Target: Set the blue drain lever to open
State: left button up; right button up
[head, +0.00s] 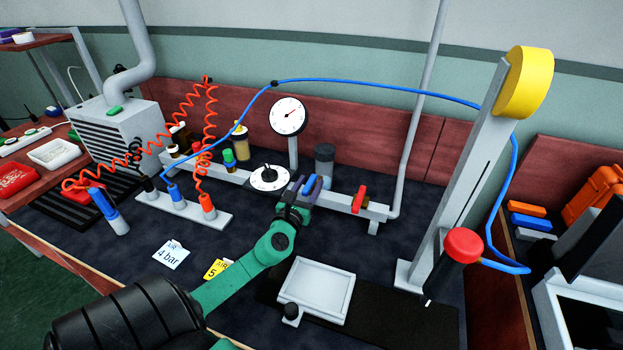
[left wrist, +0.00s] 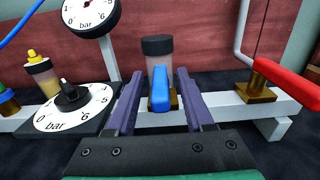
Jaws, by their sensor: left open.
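The blue drain lever (head: 309,184) sits on the grey rail, below a clear dark-capped bowl (left wrist: 158,52). In the left wrist view the blue lever (left wrist: 160,90) points toward the camera from its brass valve body. My left gripper (head: 306,188) is open. Its two purple fingers (left wrist: 158,78) stand on either side of the lever, with a gap showing on both sides. Part of the valve body is hidden behind the lever. My right gripper is not in view.
A red lever (head: 359,199) is to the right on the same rail. A white-scaled dial with a black knob (head: 269,177) is close on the left, and a round gauge (head: 288,115) stands behind. A white tray (head: 318,290) and a tall post with a red knob (head: 463,245) are nearer.

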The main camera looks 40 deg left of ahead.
pick_arm(q)
jog(key=shift+x, duration=0.9)
grip_shut()
dwell(0.7)
